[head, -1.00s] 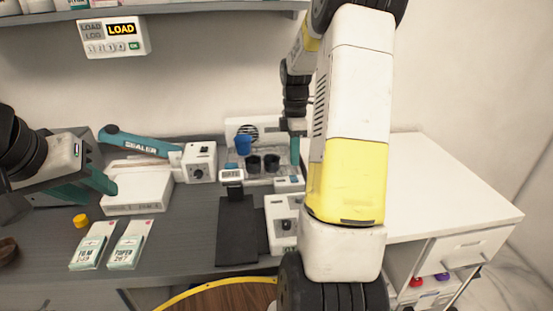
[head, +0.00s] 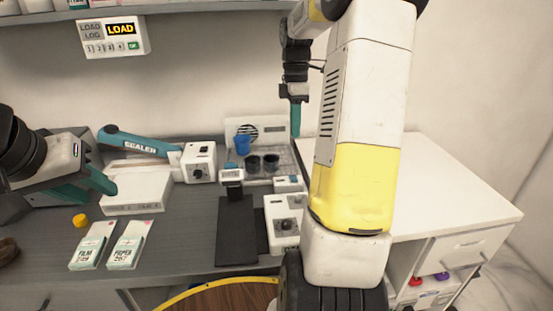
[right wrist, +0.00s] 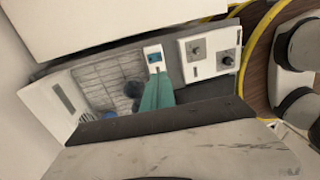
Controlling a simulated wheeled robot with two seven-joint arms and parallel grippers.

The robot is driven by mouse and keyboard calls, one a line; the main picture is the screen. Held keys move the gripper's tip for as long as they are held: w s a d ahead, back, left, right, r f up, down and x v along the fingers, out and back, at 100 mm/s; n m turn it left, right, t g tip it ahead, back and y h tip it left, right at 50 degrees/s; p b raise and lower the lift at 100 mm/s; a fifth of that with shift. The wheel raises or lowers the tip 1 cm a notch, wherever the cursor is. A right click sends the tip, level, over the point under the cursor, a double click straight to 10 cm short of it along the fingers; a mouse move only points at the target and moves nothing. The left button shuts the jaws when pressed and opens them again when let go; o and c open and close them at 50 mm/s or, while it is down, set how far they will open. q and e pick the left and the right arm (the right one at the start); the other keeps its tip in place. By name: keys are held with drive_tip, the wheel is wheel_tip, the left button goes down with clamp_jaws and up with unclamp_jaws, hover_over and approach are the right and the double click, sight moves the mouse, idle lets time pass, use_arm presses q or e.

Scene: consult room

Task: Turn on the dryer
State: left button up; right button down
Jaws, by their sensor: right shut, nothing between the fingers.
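The dryer looks to be the white unit at the back of the bench, with a round dark vent in its back panel (head: 276,129) and a wire rack (head: 290,158). A small white box with a blue control (head: 288,183) sits at its front edge; this also shows in the right wrist view (right wrist: 155,58). My right gripper (head: 296,118) is shut and empty, above the dryer's right side and apart from it. Its teal fingers (right wrist: 157,92) cover part of the rack in the wrist view. My left gripper (head: 88,187) is at the left beside a white box; its opening is unclear.
Dark cups (head: 271,162) and a blue cup (head: 243,144) are at the rack. A white cabinet top (head: 450,185) is clear at right.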

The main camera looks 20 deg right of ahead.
sight(295, 180)
drive_tip(key=f, duration=0.4)
drive_tip(key=s+f, duration=0.1)
drive_tip(key=f, duration=0.9)
drive_tip(key=shift+s+a, duration=0.2)
drive_tip(key=shift+s, duration=0.1)
drive_tip(key=shift+s+f, duration=0.1)
drive_tip(key=shift+f, duration=0.2)
drive_tip(key=shift+w+d+r, duration=0.15)
drive_tip(key=shift+w+d, duration=0.05)
drive_tip(key=shift+w, duration=0.6)
drive_tip(key=shift+r, duration=0.1)
